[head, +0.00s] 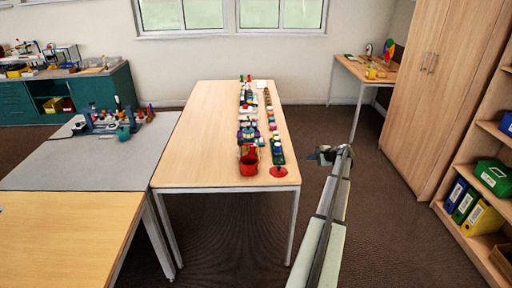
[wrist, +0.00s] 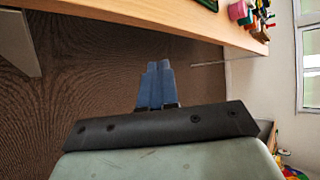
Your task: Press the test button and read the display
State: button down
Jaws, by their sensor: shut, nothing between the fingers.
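My gripper (head: 316,155) is off the right side of the middle wooden table (head: 190,165), over the floor. In the wrist view my gripper (wrist: 159,66) has its two blue-grey fingers together, with nothing between them. It is apart from the table, whose edge (wrist: 180,28) crosses the top of that view. I cannot make out a test button or a display with certainty in either view. A flat red disc (head: 278,172) lies near the table's front right corner; I cannot tell what it is.
Rows of small coloured objects run along the table's right half, with a red container (head: 248,166) at the near end. The table's left half is clear. A grey-topped table (head: 60,165) stands left, and a tall wooden cupboard (head: 440,90) and shelves (head: 480,215) stand right.

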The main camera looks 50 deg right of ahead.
jog(key=w+a+r+n, duration=0.4)
jog(key=w, duration=0.4)
jog(key=w+a+r+n+g, duration=0.1)
jog(key=w+a+r+n, duration=0.3)
jog(key=w, duration=0.5)
jog(key=w+a+r+n+g, duration=0.1)
jog(key=w+a+r+n, duration=0.3)
jog(key=w, duration=0.5)
notch_tip(320, 180, up, 2)
jog(key=shift+r+n+h, duration=0.1)
jog(key=shift+n+h, duration=0.2)
jog(key=shift+h, duration=0.1)
jog(key=shift+f, duration=4.4)
jog(key=shift+f, duration=0.15)
jog(key=shift+f, duration=0.3)
